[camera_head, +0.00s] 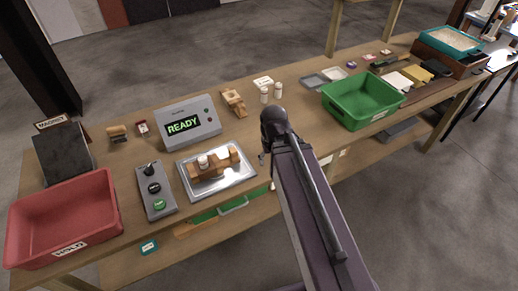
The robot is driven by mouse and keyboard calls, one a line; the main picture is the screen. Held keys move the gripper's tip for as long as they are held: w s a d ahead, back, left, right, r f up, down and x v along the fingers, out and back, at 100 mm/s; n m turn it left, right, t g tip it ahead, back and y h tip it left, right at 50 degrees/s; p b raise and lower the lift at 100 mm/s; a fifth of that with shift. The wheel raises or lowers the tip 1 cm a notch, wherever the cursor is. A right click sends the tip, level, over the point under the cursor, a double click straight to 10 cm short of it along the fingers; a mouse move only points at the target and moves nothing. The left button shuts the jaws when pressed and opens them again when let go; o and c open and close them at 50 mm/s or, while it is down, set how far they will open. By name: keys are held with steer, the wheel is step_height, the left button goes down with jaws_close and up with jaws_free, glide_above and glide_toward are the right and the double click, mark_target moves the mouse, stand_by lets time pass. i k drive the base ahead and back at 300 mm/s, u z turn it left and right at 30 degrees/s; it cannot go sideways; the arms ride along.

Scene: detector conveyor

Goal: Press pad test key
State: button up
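A grey key panel (156,192) lies on the wooden bench at left of centre, between the red bin and a metal tray. It carries a dark knob or key at its far end, a black round key (154,188) in the middle and a green round key (159,205) at the near end. The lettering on the keys is too small to read. A grey display unit (188,122) behind it shows READY in green. My arm rises from the bottom right and ends in a dark joint at the bench's front edge, right of the tray. My gripper's fingers cannot be made out.
A red bin (64,222) labelled HOLD stands left of the panel. The metal tray (246,176) to its right holds a wooden piece (208,170) with a small white-topped item. A green bin (362,99) stands farther right. Two small white bottles stand behind my arm's joint.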

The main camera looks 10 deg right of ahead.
mark_target(160, 204)
steer(key=u, duration=1.2)
